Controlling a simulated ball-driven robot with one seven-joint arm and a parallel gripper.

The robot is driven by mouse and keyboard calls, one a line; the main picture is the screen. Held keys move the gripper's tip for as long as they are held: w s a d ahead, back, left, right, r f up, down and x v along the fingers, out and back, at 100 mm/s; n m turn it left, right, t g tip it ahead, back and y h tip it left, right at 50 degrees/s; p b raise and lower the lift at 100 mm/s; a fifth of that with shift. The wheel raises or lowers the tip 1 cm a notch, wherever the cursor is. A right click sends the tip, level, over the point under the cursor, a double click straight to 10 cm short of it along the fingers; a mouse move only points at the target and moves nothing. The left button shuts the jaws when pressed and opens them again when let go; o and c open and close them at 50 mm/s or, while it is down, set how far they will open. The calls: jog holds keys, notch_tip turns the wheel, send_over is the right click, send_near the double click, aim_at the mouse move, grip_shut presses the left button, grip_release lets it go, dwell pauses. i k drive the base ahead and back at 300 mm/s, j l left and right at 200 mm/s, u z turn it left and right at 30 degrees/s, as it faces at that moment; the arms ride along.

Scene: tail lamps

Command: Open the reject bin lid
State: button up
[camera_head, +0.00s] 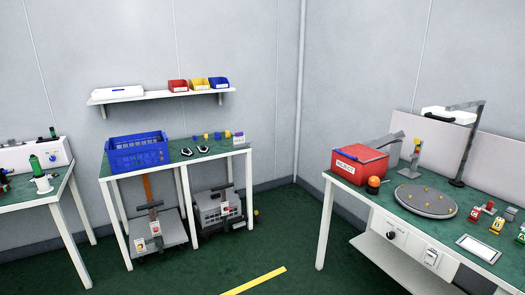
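The red reject bin (368,168) stands at the left end of the right-hand table. A white label with dark lettering (349,169) is on its front. Its red top looks closed, with a blue strip (346,154) along the front left edge. A grey sloping panel (384,141) shows at the bin's back right; I cannot tell whether it is part of the bin. My gripper is not in view.
The right-hand table (330,178) also holds an orange dome (373,182), a round grey turntable (426,200) and a lamp (456,150). A blue crate (138,153) stands on the middle table. Green floor lies open in front, with a yellow line (254,280).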

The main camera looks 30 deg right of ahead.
aim_at(363, 153)
jog(key=i+z, duration=0.3)
jog(key=i, duration=0.65)
jog(key=i+j+z, duration=0.1)
jog(key=i+z, duration=0.2)
jog(key=i, duration=0.6)
